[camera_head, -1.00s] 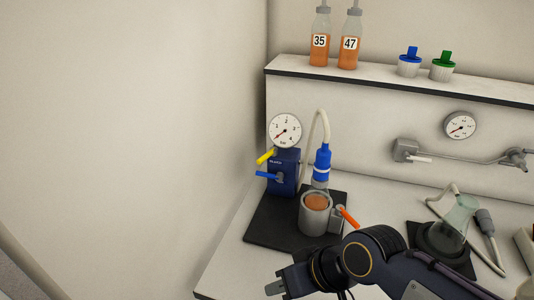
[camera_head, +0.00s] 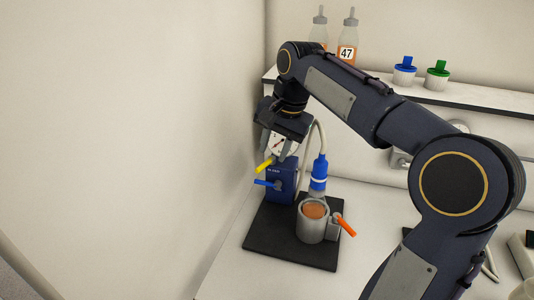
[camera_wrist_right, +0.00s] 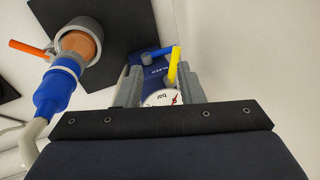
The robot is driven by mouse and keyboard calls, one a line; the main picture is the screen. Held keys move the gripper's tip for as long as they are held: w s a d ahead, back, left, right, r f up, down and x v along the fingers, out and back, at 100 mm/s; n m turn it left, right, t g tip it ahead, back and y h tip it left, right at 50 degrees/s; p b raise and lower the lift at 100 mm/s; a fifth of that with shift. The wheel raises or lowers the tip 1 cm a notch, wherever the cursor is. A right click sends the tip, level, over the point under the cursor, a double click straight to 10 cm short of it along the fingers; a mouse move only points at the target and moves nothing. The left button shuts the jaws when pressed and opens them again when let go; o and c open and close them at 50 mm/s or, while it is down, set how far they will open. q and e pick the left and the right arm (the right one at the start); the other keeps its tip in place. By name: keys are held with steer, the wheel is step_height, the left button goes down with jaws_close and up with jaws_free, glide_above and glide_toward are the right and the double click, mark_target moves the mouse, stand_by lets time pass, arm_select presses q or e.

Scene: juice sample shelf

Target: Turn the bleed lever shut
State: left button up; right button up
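A blue valve block (camera_head: 283,181) stands on a black mat, with a round pressure gauge (camera_head: 278,146) on top. A yellow lever (camera_head: 265,165) and a blue lever (camera_head: 267,183) stick out from it to the left. The label is too small to tell which is the bleed lever. My right gripper (camera_head: 275,147) points down over the block, its open fingers on either side of the gauge. In the right wrist view the yellow lever (camera_wrist_right: 173,66) and blue lever (camera_wrist_right: 156,53) lie near the open fingertips, nothing visibly gripped. My left gripper is out of view.
A grey cup (camera_head: 311,223) with orange juice and an orange handle (camera_head: 345,225) stands right of the block, under a blue-capped hose fitting (camera_head: 319,172). A shelf behind holds bottles and caps. My right arm hides much of the right side.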

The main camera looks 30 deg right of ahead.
mark_target(266, 163)
steer(key=w+f+m, duration=0.1)
steer(key=w+f, duration=0.1)
steer(key=w+d+f, duration=0.1)
steer(key=f, duration=0.1)
steer(key=w+f+m, duration=0.1)
steer(key=w+f, duration=0.1)
steer(key=f, duration=0.1)
steer(key=shift+w+d+m+g+b, duration=0.25)
steer(key=shift+w+m+g+b, duration=0.05)
steer(key=shift+g+b, duration=0.1)
jaws_close()
